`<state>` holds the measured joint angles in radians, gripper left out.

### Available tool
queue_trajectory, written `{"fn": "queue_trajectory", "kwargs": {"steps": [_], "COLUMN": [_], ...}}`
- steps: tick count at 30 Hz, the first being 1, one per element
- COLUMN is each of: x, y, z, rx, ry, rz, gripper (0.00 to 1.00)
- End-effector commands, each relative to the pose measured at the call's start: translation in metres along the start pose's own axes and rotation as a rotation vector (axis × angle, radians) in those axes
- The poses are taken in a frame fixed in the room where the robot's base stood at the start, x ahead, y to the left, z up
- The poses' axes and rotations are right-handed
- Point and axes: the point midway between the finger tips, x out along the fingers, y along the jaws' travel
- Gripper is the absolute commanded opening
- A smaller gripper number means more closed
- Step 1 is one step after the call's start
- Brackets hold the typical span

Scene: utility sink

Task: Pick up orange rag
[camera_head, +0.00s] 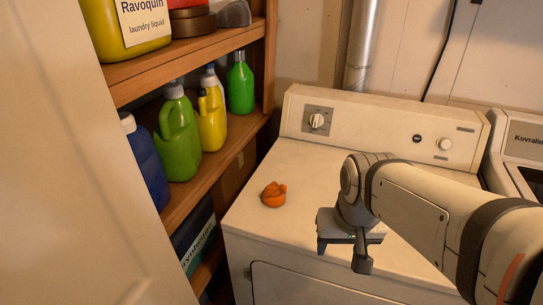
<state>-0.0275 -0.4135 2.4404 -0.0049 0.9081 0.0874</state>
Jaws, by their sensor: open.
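The orange rag (273,194) is a small crumpled lump on the white top of the dryer-like machine (300,165), left of its middle. My gripper (343,258) is at the front of the machine, to the right of the rag and nearer to me. Its two fingers are apart, with nothing seen between them. It does not touch the rag. My arm comes in from the right and covers part of the machine's top.
A wooden shelf (190,55) at left holds green bottles (178,135), a yellow bottle (212,118) and a blue bottle (145,160). A control panel (385,130) stands behind the rag. A second machine (520,160) is at right. The top around the rag is clear.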

Motion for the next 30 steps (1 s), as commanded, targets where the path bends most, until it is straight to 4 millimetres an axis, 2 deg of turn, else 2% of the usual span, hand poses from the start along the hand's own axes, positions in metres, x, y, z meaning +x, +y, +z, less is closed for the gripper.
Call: {"fn": "queue_trajectory", "kwargs": {"steps": [3,7,11,15,18,21,25,30], "x": [-0.013,-0.015,-0.008,0.011,0.026,0.040,0.051,0.067], "y": [-0.015,-0.035,-0.059,-0.086,-0.104,-0.117,-0.127,-0.130], "z": [-0.044,-0.099,-0.152,-0.199,-0.224,-0.240,-0.251,-0.251], "rx": [0.095,0.247,0.400,0.555,0.648,0.717,0.771,0.789], "ry": [-0.035,-0.075,-0.113,-0.150,-0.168,-0.181,-0.189,-0.192], "rz": [-0.002,0.005,0.020,0.046,0.064,0.080,0.092,0.097], "gripper": [0.66,0.75,0.75,0.75,0.75,0.75,0.75,0.75]}}
